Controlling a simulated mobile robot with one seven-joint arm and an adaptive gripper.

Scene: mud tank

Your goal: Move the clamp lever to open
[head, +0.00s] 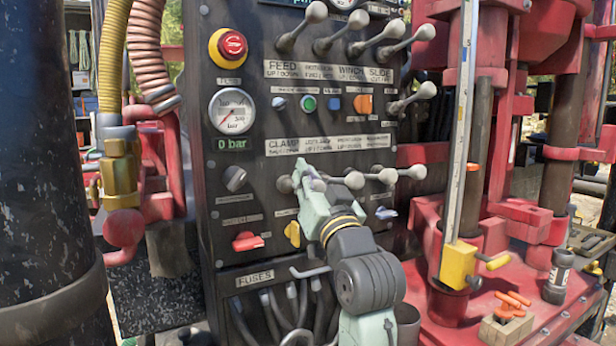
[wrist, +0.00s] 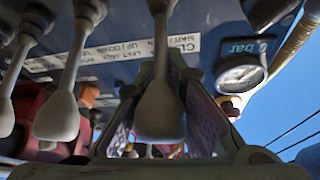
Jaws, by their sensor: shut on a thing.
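My gripper is shut on this knob. The fingers hide part of the lever in the head view. The small print on the CLAMP label (head: 330,145) is too blurred to read for the lever's positions.
Neighbouring levers (head: 385,175) stand close to the right, and in the wrist view (wrist: 57,115) close to the left. Upper levers (head: 335,42), a red stop button (head: 231,45) and a gauge (head: 232,111) reading 0 bar are above. Red and yellow switches (head: 247,241) sit below.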

